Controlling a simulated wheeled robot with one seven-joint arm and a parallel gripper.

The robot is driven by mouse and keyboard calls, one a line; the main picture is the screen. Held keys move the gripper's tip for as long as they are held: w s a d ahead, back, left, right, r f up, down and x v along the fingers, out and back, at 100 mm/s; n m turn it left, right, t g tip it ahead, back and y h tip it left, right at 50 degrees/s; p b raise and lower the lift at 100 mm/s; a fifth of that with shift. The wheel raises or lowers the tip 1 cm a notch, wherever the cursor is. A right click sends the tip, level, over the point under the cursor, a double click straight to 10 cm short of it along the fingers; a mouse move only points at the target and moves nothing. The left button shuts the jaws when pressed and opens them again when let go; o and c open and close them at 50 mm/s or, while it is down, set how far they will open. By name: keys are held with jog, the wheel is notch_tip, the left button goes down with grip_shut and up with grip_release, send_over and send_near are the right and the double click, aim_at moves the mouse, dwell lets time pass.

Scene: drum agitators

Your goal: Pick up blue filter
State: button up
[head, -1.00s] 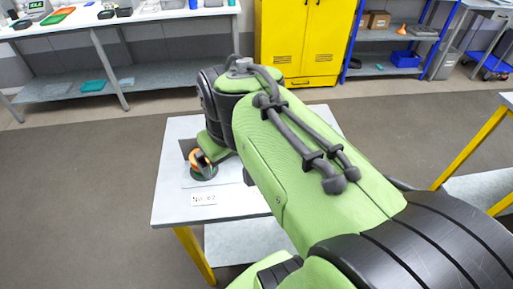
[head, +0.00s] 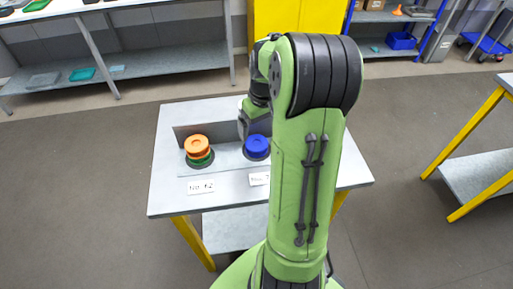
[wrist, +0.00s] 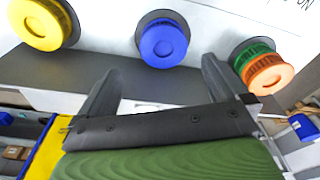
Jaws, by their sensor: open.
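The blue filter (head: 257,146) sits in a round dark seat on the small table, just left of my green arm in the head view. In the wrist view the blue filter (wrist: 164,42) is at the top centre, ahead of my gripper (wrist: 166,75). The gripper's two dark fingers are spread apart with nothing between them. They point toward the filter, and a gap shows between the fingertips and it. In the head view the gripper is mostly hidden behind my arm.
An orange-and-green filter (head: 197,147) stands left of the blue one; it also shows in the wrist view (wrist: 265,72). A yellow filter (wrist: 42,22) is on the other side. Label cards (head: 201,187) lie on the table (head: 165,200). A yellow cabinet (head: 290,25) stands behind.

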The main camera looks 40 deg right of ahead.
aim_at(257, 142)
jog(key=f, duration=0.2)
jog(key=f+b, duration=0.1)
jog(key=f, duration=0.3)
jog(key=shift+w+a+f, duration=0.2)
jog(key=shift+w, duration=0.15)
jog(key=shift+r, duration=0.1)
jog(key=shift+c, duration=0.5)
jog(key=c, duration=1)
